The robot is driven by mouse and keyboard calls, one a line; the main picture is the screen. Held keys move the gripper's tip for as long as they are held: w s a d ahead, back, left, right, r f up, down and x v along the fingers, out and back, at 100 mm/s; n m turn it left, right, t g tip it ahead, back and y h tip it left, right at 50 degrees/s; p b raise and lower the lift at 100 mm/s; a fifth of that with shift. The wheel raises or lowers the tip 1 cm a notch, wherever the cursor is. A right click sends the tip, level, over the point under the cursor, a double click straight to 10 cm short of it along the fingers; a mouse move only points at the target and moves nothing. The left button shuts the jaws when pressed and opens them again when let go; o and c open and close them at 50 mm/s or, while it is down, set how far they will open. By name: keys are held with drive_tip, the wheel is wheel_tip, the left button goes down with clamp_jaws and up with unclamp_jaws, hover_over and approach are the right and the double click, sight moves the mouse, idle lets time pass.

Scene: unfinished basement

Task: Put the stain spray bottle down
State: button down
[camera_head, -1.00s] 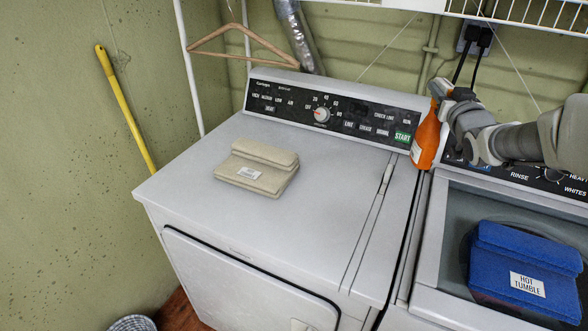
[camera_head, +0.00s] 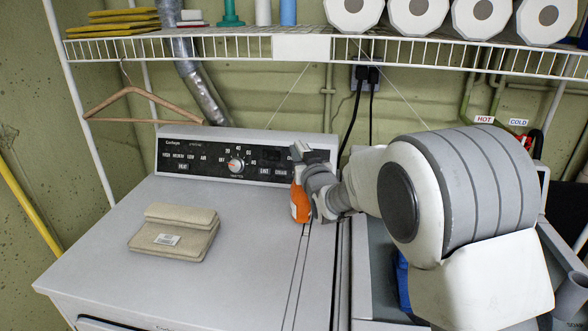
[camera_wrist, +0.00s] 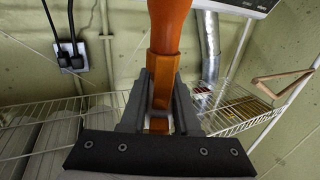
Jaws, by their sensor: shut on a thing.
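The stain spray bottle (camera_head: 299,203) is orange and is mostly hidden behind my gripper (camera_head: 303,165) in the head view. It is over the right rear part of the dryer top (camera_head: 220,250), in front of the control panel. I cannot tell whether its base touches the dryer. In the wrist view, my gripper (camera_wrist: 158,105) is shut on the bottle's narrow orange neck (camera_wrist: 163,65), with a dark finger on each side. The wider orange body (camera_wrist: 169,20) runs out of the top of that picture.
A folded beige towel (camera_head: 172,240) lies on the dryer's left half. The dryer's control panel (camera_head: 225,162) rises at the back. A wire shelf (camera_head: 230,45) with paper rolls hangs above. My arm covers much of the washer. The dryer's middle is clear.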

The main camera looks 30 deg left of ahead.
drive_tip(key=shift+s+a+f, duration=0.3)
drive_tip(key=shift+s+a, duration=0.1)
drive_tip(key=shift+a, duration=0.25)
drive_tip(key=shift+f, duration=2.2)
drive_tip(key=c, duration=0.6)
unclamp_jaws()
drive_tip(key=shift+f, duration=0.1)
drive_tip(key=shift+c, duration=0.2)
drive_tip(key=shift+r+p, duration=0.3)
drive_tip(key=shift+p, duration=0.05)
drive_tip(key=b+v, duration=0.2)
drive_tip(key=v, duration=1)
drive_tip(key=shift+d+f, duration=0.1)
